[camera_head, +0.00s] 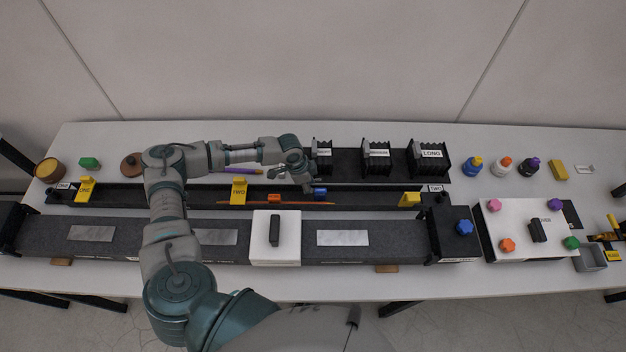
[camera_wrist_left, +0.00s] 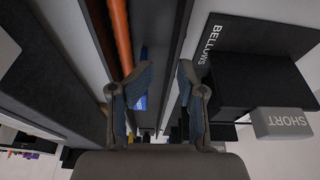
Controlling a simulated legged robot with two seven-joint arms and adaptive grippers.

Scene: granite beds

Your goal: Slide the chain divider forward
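No part is clearly marked as the chain divider. A long black channel (camera_head: 345,196) holds upright yellow pieces, one marked TWO (camera_head: 239,190) and others near its left end (camera_head: 85,189) and right end (camera_head: 409,199). A small orange block (camera_head: 274,198) and a blue block (camera_head: 320,192) sit in the channel. My left gripper (camera_head: 304,181) is over the channel, close to the blue block. In the left wrist view, the gripper (camera_wrist_left: 165,72) is open with nothing between its fingertips, and the blue block (camera_wrist_left: 141,90) shows below and beside its left finger. My right gripper is not seen.
Black bellows stand behind the channel: short (camera_head: 322,155), medium (camera_head: 376,157) and long (camera_head: 428,156). In front is a granite bed (camera_head: 270,243) with a white carriage (camera_head: 287,222). Bottles (camera_head: 504,166) and a white board with knobs (camera_head: 519,218) are on the right.

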